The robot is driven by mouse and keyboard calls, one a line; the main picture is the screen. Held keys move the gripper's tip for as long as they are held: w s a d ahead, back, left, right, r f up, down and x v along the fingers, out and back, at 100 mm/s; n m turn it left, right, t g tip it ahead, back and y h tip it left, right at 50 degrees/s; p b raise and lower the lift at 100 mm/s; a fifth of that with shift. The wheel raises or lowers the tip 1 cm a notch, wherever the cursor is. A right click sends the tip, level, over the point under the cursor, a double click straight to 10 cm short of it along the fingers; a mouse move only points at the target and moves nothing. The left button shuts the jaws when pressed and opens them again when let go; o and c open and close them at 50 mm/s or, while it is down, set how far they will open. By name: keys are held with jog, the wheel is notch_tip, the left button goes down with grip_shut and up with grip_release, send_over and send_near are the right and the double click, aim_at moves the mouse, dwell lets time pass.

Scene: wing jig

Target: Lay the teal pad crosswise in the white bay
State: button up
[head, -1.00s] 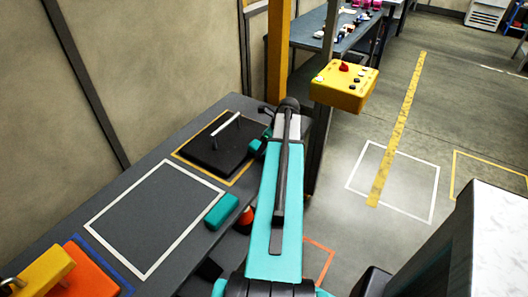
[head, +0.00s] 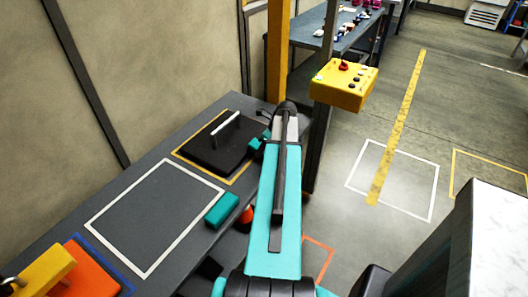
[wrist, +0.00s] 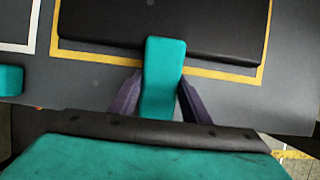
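A teal pad (wrist: 163,80) is between the two fingers of my gripper (wrist: 162,82), and both appear to press its sides. Its far end overlaps the near edge of the black block. Whether it touches the block, I cannot tell. In the head view, teal (head: 262,139) shows beside the arm's end, partly hidden by the arm. The white bay (head: 152,218) is an empty white-outlined rectangle on the bench. A second teal block (head: 222,210) lies by its right edge and shows at the wrist view's left edge (wrist: 10,80).
The black block (head: 212,152) with a pale bar on top stands in a yellow outline behind the white bay. Orange and yellow blocks (head: 88,272) lie at the front left. A yellow control box (head: 343,88) hangs on a post at the right.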

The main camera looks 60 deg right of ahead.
jog(key=c, duration=0.5)
jog(key=shift+c, duration=0.2)
jog(key=shift+r, duration=0.1)
jog(key=shift+r+b, duration=0.45)
jog(key=shift+r, duration=0.95)
jog(key=s+a+r+b, duration=0.1)
jog(key=s+a+b, duration=0.3)
jog(key=s+a, duration=0.3)
jog(key=s, duration=0.4)
jog(key=shift+s+a+r+b, duration=0.15)
jog(key=shift+a+r+b, duration=0.05)
jog(key=shift+a+b, duration=0.2)
jog(key=b, duration=0.3)
jog(key=shift+s+a, duration=0.25)
jog(key=shift+s, duration=0.1)
jog(key=shift+s+a+b, duration=0.15)
jog(key=shift+b, duration=0.85)
